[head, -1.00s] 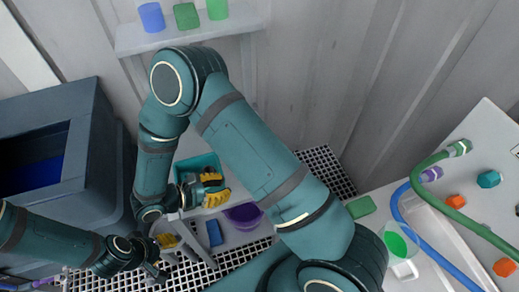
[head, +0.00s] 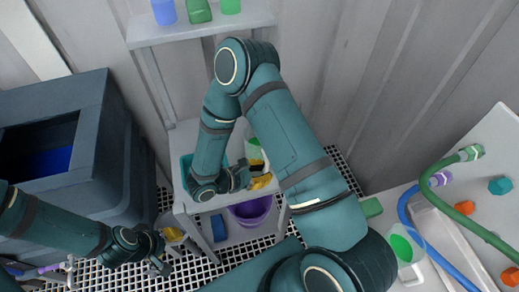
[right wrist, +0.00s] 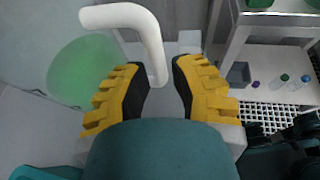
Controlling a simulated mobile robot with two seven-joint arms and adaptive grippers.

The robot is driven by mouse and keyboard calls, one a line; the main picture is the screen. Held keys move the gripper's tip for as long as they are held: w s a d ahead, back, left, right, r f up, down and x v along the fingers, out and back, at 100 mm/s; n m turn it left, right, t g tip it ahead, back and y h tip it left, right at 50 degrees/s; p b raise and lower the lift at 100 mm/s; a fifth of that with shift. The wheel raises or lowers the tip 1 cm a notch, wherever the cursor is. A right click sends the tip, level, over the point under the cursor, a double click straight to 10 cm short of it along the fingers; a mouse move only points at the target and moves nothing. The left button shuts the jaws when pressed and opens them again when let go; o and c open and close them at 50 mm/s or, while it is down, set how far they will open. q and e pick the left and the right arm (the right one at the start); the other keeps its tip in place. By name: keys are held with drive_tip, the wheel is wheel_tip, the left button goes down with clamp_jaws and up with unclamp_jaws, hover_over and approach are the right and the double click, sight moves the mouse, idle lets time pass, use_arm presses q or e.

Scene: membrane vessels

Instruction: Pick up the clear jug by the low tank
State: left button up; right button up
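A clear jug with green contents (head: 254,150) stands on the small grey stand, partly hidden by my right arm. In the right wrist view its green body (right wrist: 80,70) is at the left and its white handle (right wrist: 150,35) curves down between my fingers. My right gripper (right wrist: 160,85), with yellow and black fingers, is open, one finger on each side of the handle; in the head view it is beside the jug (head: 262,176). Whether a finger touches the handle is unclear. My left gripper (head: 158,262) is low at the left, its fingers hard to make out.
A dark tank (head: 85,110) with blue inside stands at the left. A purple bucket (head: 250,212) and a blue item (head: 219,228) sit below the stand. Another clear container with green (head: 405,243) is at the right, near hoses. A shelf (head: 200,30) holds cups.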

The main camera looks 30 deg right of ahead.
drive_tip(key=shift+x, duration=0.8)
clamp_jaws()
drive_tip(key=shift+r, duration=0.1)
wheel_tip(320, 180, up, 10)
drive_tip(key=shift+f+p, duration=0.1)
drive_tip(key=shift+p, duration=0.65)
